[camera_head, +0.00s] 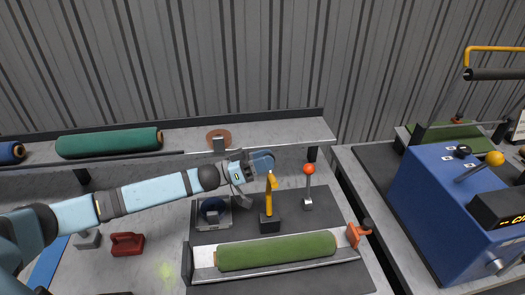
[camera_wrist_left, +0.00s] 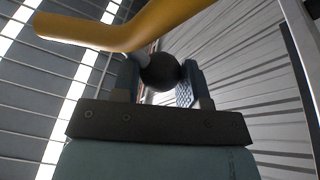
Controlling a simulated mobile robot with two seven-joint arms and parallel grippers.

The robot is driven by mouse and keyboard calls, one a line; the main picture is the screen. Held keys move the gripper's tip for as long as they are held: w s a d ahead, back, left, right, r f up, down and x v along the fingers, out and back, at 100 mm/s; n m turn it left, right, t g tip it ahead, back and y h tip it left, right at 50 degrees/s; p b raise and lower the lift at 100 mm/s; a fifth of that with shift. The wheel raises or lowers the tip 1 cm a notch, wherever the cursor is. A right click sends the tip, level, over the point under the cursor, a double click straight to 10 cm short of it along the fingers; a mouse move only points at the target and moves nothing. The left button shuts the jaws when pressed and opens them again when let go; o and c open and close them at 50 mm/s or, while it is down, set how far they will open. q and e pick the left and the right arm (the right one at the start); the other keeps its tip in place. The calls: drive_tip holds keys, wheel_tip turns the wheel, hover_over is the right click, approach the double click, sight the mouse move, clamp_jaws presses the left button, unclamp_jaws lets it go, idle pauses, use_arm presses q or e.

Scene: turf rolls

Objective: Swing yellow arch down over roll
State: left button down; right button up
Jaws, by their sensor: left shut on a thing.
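The yellow arch (camera_head: 269,195) stands roughly upright on a dark block (camera_head: 270,224) behind the green turf roll (camera_head: 277,251). The roll lies lengthwise in a pale cradle (camera_head: 205,262) with an orange piece at its right end. My left gripper (camera_head: 267,163) is at the top of the arch, its fingers hardly visible in the head view. In the left wrist view, its two fingers (camera_wrist_left: 160,78) are shut on a dark round knob (camera_wrist_left: 162,72) beside the bent yellow bar (camera_wrist_left: 110,32). The arch is above and behind the roll, not across it. My right gripper is not in view.
A lever with an orange-red ball (camera_head: 309,169) stands just right of the arch. A back shelf (camera_head: 285,131) holds a dark green roll (camera_head: 110,143) and a brown disc. A red block (camera_head: 127,244) lies left. A blue machine (camera_head: 440,215) stands right.

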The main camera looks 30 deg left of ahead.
use_arm(q)
drive_tip(key=s+d+f+m+g, duration=0.3)
drive_tip(key=s+d+f+m, duration=0.1)
drive_tip(key=s+m, duration=0.3)
drive_tip(key=s+d+f+m+g+b, duration=0.1)
drive_tip(key=s+d+f+m+g, duration=0.1)
drive_tip(key=s+d+m, duration=0.5)
drive_tip(key=shift+s+d+f+m+g, duration=0.35)
drive_tip(key=shift+s+f+m, duration=0.45)
drive_tip(key=shift+m, duration=0.5)
drive_tip(key=shift+w, duration=0.1)
drive_tip(key=c, duration=0.7)
unclamp_jaws()
drive_tip(key=shift+o, duration=0.2)
drive_tip(key=shift+a, duration=0.1)
